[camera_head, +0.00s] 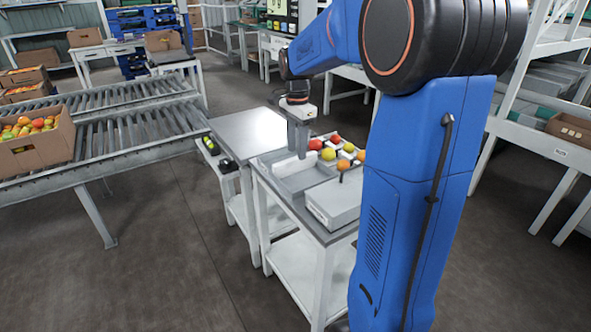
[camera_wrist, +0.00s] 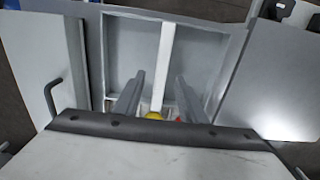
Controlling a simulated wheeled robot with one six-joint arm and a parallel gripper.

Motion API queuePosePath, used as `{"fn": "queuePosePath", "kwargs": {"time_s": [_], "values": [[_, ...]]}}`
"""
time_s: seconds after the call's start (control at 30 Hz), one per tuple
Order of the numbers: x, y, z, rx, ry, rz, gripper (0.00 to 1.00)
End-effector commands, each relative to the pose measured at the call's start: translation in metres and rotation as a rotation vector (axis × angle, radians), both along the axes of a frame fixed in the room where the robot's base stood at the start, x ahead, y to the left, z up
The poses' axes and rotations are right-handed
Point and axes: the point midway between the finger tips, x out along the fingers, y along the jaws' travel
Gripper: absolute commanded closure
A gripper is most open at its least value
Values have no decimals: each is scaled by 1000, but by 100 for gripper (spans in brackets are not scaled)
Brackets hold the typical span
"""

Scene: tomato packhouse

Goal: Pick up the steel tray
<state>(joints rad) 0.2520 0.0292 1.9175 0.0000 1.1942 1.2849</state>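A grey tray (camera_head: 269,181), which I take to be the steel tray, lies on the worktable. A white raised bar (camera_head: 294,165) runs across it; the wrist view also shows this tray (camera_wrist: 221,66) and its bar (camera_wrist: 166,50). My gripper (camera_head: 300,150) points down over the tray close to the bar. In the wrist view its two fingers (camera_wrist: 157,82) are apart, one on each side of the bar, with a gap visible. Whether the fingertips reach below the bar's top is unclear. Nothing is seen held.
Red, yellow and orange tomatoes (camera_head: 346,165) lie beside the bar on its right. A grey box (camera_head: 335,204) sits at the table's near right. A bare-topped table (camera_head: 248,132) adjoins behind. A roller conveyor (camera_head: 140,127) with a tomato carton (camera_head: 37,153) stands left.

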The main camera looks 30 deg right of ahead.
Motion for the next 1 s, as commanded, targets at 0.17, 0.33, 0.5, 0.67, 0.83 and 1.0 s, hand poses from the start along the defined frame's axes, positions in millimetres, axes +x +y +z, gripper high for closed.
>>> {"fn": "queuePosePath", "kwargs": {"time_s": [0.17,0.33,0.5,0.67,0.83,1.0], "values": [[1,4,-23,1,3,1,62],[2,4,-43,1,3,0,62],[2,4,-48,0,0,0,62],[2,4,-48,0,0,0,62],[2,4,-48,0,0,0,100],[2,4,-48,0,0,0,100]]}}
